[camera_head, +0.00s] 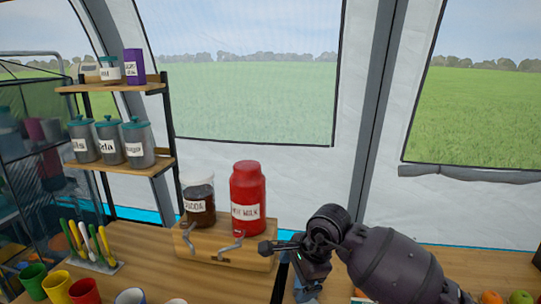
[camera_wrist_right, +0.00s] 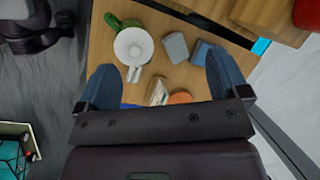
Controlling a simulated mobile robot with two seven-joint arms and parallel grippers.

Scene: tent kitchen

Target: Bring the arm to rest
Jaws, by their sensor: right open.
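My right arm comes in from the lower right in the head view. Its gripper (camera_head: 308,288) hangs down at the bottom edge, right of the wooden dispenser stand, and its tips are partly cut off. In the right wrist view the two blue fingers of this gripper (camera_wrist_right: 160,84) are spread wide, with nothing held between them. They are over the wooden counter (camera_wrist_right: 150,22). My left gripper is in neither view.
The wooden stand (camera_head: 245,259) holds a red canister (camera_head: 248,190) and a dark-filled jar (camera_head: 200,212), close left of my right wrist. Coloured cups (camera_head: 57,287) stand at left.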

